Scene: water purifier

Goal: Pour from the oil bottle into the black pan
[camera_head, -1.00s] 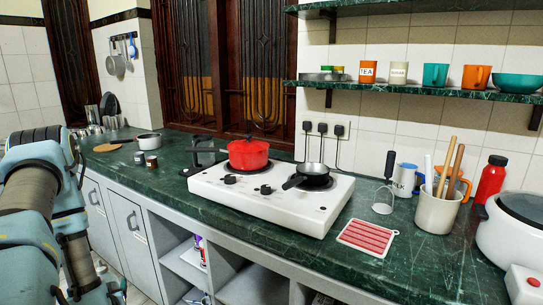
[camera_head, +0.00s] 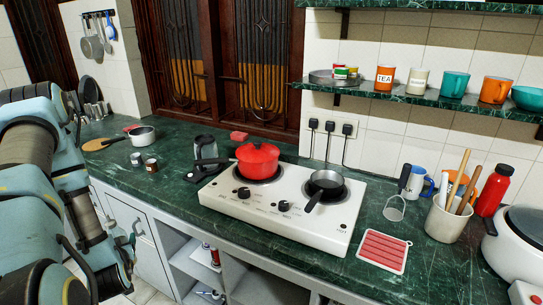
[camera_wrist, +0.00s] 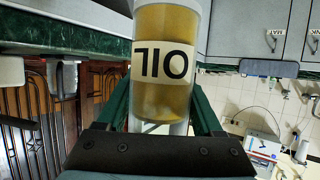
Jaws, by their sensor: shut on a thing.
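The black pan (camera_head: 325,182) sits on the right burner of the white stove (camera_head: 285,212) in the head view, its handle pointing to the lower left. The oil bottle (camera_wrist: 164,60) fills the middle of the wrist view. It is clear with yellow-brown contents and a white OIL label, upside down in that picture, as the room is too. My gripper (camera_wrist: 163,105) is shut on the bottle, a green finger on each side. The bottle's top end is cut off or hidden. In the head view my arm is at the left edge, and neither gripper nor bottle shows.
A red pot (camera_head: 257,160) stands on the left burner beside the pan. A utensil holder (camera_head: 447,221), a red bottle (camera_head: 493,190) and a striped mat (camera_head: 383,250) are to the right. A shelf (camera_head: 430,97) with cups hangs above. The green counter in front of the stove is clear.

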